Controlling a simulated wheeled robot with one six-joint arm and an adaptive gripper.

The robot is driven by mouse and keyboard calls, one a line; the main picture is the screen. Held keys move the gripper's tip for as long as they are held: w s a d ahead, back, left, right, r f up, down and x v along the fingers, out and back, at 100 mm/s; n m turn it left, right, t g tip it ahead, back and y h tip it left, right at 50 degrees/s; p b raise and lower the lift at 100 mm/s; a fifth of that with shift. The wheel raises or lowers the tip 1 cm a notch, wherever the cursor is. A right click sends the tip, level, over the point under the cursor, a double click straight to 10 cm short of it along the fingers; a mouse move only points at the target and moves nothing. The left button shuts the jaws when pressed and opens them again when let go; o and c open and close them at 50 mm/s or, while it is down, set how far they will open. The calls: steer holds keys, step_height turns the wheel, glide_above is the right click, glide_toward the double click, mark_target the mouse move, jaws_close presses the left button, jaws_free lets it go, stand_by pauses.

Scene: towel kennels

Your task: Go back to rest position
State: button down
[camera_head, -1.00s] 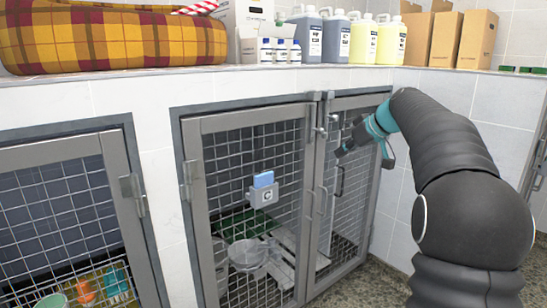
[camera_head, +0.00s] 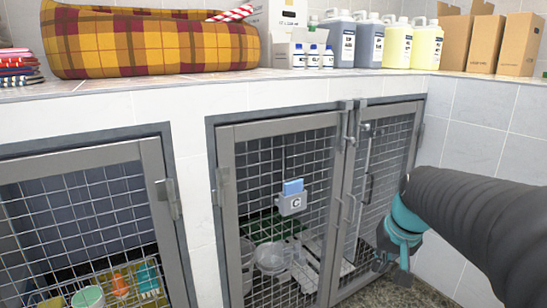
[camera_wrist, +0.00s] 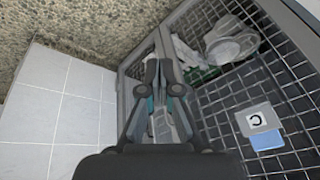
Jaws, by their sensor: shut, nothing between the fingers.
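My gripper (camera_head: 388,262) is at the right in the head view, low in front of the right edge of the kennel doors, with its fingers pointing down and left. In the wrist view my gripper (camera_wrist: 165,70) shows its fingers close together with nothing held between them. The kennel with the C tag (camera_head: 291,203) has two mesh doors (camera_head: 280,165), both closed. Behind the mesh are a clear bowl (camera_head: 270,258) and a green item (camera_head: 272,228). The tag also shows in the wrist view (camera_wrist: 257,120).
A tiled counter (camera_head: 200,80) above the kennels holds a plaid pet bed (camera_head: 150,42), several bottles (camera_head: 395,45), cardboard boxes (camera_head: 487,42) and folded towels (camera_head: 18,68). Another kennel (camera_head: 85,215) at left holds colored cups. A white tiled wall (camera_head: 480,120) stands at right.

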steer(key=s+a+r+n+p, duration=0.1)
steer(key=s+a+p, duration=0.1)
steer(key=s, duration=0.6)
steer(key=s+a+r+n+t+p, duration=0.1)
steer(key=s+a+r+p, duration=0.1)
steer(key=s+a, duration=0.3)
steer(key=shift+s+n+t+h, duration=0.3)
steer(key=shift+s+h, duration=0.1)
steer(key=shift+s, duration=1.8)
